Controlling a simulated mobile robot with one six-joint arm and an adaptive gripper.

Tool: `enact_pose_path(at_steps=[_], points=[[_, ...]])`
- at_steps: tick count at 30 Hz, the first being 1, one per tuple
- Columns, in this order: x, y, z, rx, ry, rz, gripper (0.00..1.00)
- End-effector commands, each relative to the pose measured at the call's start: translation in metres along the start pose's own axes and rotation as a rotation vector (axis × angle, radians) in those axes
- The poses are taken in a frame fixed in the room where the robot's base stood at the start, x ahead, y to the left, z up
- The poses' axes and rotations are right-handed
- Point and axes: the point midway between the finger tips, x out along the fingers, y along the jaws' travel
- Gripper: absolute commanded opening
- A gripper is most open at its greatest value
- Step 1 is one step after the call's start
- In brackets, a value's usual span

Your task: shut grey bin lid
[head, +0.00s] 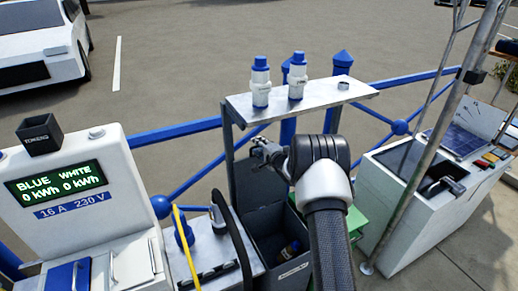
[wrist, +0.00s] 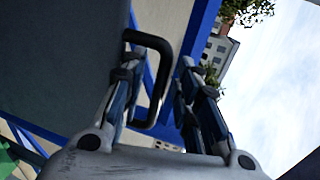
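The grey bin (head: 277,232) stands below the small shelf in the head view. Its lid (head: 250,187) is raised upright at the back, and the inside shows. The lid also fills the upper left of the wrist view (wrist: 55,55), with a black loop handle (wrist: 151,38) at its edge. My gripper (head: 262,150) is near the top of the raised lid. In the wrist view my gripper (wrist: 157,82) has its fingers spread, with part of the handle between them. I cannot tell whether a finger touches it. My arm hides the bin's right side.
A metal shelf (head: 315,98) with two white-and-blue bottles (head: 261,82) is just above my gripper. A dark bottle (head: 290,250) lies in the bin. A white charging post (head: 80,195) stands left; a white cabinet (head: 405,225) and slanted pole stand right. Blue railings run behind.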

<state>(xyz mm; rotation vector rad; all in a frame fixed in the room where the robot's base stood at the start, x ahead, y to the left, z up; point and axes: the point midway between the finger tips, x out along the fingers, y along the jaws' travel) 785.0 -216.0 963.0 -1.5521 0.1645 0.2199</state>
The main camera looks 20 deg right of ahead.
Motion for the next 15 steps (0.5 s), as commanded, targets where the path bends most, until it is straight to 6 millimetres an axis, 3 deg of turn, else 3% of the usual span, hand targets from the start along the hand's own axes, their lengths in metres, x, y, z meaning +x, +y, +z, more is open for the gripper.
enact_pose_path(at_steps=[8, 15], points=[[0.0015, 0.0001, 0.0003, 0.000, 0.000, 0.001, 0.29], [0.0013, 0.0001, 0.0003, 0.000, 0.000, 0.001, 0.14]])
